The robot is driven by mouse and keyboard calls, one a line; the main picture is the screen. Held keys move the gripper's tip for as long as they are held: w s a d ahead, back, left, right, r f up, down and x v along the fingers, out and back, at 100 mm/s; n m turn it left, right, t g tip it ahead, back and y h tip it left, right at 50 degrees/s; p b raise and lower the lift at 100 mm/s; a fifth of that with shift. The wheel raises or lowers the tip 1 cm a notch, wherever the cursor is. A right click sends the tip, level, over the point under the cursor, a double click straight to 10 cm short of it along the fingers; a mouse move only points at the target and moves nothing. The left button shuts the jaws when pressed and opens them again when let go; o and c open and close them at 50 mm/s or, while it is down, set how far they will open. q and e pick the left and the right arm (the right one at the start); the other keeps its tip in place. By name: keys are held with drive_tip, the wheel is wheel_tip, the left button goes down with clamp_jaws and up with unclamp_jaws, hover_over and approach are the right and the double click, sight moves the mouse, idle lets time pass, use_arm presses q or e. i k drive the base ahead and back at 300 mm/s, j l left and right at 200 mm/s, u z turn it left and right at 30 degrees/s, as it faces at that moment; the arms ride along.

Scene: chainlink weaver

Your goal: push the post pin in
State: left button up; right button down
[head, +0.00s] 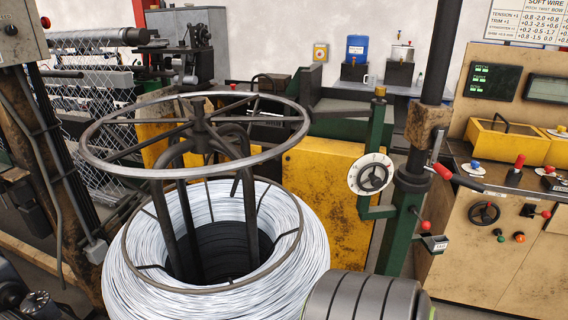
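A dark upright post (434,60) rises at the right of centre from a green column (398,235). A small red ball knob (426,225) sticks out low on the column, just above a small tagged bracket (436,244). It looks like the head of the post pin, but I cannot tell how deep it sits. A lever with a red grip (444,172) sticks out higher on the post. Neither of my grippers shows in the head view.
A large coil of bright wire (215,285) under a round steel hoop (92,160) fills the left foreground. A white dial handwheel (371,174) is left of the post. A control desk (480,260) stands at right. A ribbed grey cylinder (367,297) is at the bottom.

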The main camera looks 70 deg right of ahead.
sight(425, 225)
drive_tip(key=z, duration=3.05)
